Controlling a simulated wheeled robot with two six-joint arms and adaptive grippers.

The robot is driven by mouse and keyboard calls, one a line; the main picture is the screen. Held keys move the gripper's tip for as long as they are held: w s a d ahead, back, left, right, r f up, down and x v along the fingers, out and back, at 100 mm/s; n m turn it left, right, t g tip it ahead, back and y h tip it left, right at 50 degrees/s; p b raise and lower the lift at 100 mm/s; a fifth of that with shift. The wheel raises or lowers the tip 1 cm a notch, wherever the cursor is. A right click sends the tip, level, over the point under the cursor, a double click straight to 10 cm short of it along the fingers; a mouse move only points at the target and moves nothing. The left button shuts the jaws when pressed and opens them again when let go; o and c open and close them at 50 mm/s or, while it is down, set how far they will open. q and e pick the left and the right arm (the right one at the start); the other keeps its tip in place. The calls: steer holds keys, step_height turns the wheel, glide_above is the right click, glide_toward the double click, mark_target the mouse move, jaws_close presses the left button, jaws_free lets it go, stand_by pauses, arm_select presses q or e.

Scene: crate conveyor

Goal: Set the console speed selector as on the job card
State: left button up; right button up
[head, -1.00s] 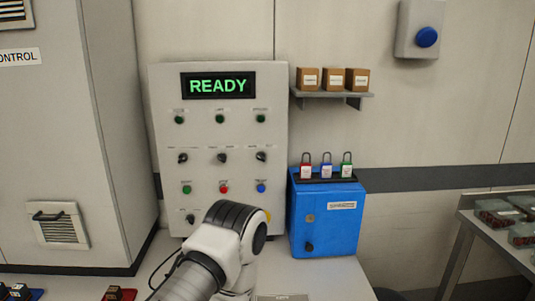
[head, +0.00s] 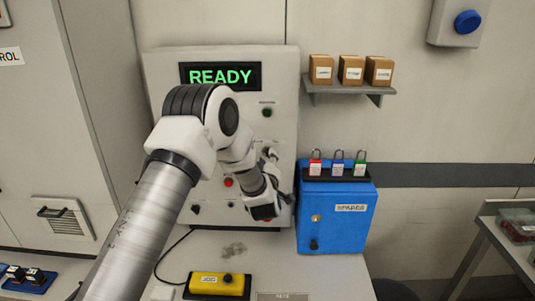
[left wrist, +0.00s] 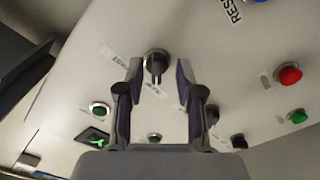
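The console (head: 284,135) stands at the back with its READY display (head: 220,76) lit green. My left arm reaches across its front and hides much of the panel. My left gripper (head: 277,180) is at the panel's right side. In the left wrist view the gripper (left wrist: 158,78) is open, its two fingers on either side of a black selector knob (left wrist: 156,63) with a pale pointer line. It is the rightmost knob of the console's middle row. No finger clearly touches it. No readable job card shows. My right gripper is not in view.
A yellow control box (head: 218,285) lies on the bench front. A blue SPARES cabinet (head: 335,235) with several padlocks on top stands right of the console. Cartons sit on a wall shelf (head: 350,88). Other knobs (left wrist: 238,141) and a red button (left wrist: 289,75) are near the gripper.

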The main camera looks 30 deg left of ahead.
arm_select(q)
steer(key=shift+w+a+r, duration=0.1)
steer(key=shift+r, duration=0.3)
steer(key=shift+w+a+f, duration=0.1)
steer(key=shift+w+f, duration=0.1)
jaws_close()
